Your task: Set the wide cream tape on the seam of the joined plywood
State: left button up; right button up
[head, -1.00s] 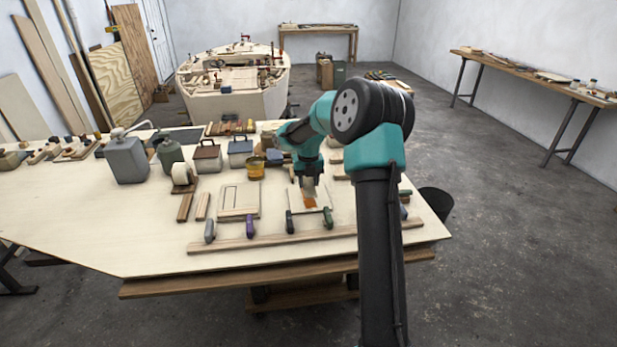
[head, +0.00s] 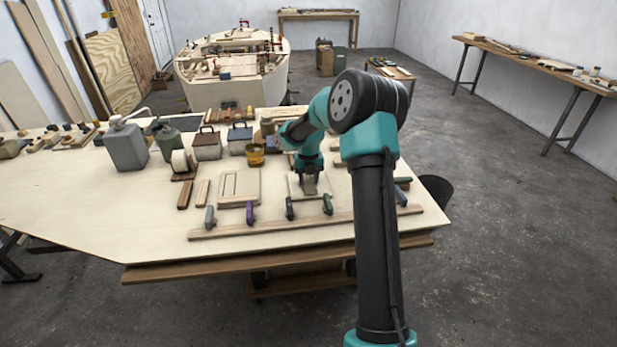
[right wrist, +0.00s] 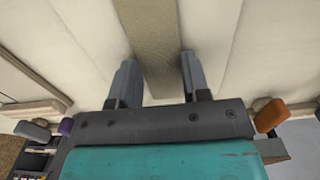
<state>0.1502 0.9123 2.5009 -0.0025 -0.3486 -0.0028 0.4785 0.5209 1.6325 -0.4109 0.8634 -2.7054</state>
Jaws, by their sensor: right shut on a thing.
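My right gripper (head: 310,192) is low over a pale plywood panel (head: 294,183) on the bench. In the right wrist view, its two grey fingers (right wrist: 158,82) stand on either side of a wide tan-cream strip, the tape (right wrist: 152,35), which runs away from me between them. The tape lies over or just above the pale plywood (right wrist: 95,30); whether it touches cannot be told. The seam is not clearly visible beneath it. In the head view, the gripper hides the tape. My left gripper is not in view.
Another panel (head: 246,178) lies left. A tape roll (head: 179,162), yellow tub (head: 255,155) and grey can (head: 126,146) stand behind. The bench's left front is clear.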

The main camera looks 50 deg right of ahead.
jog(key=shift+f, duration=0.1)
dwell(0.8)
jog(key=o, duration=1)
notch_tip(320, 180, up, 18)
jog(key=shift+f, duration=0.25)
dwell(0.3)
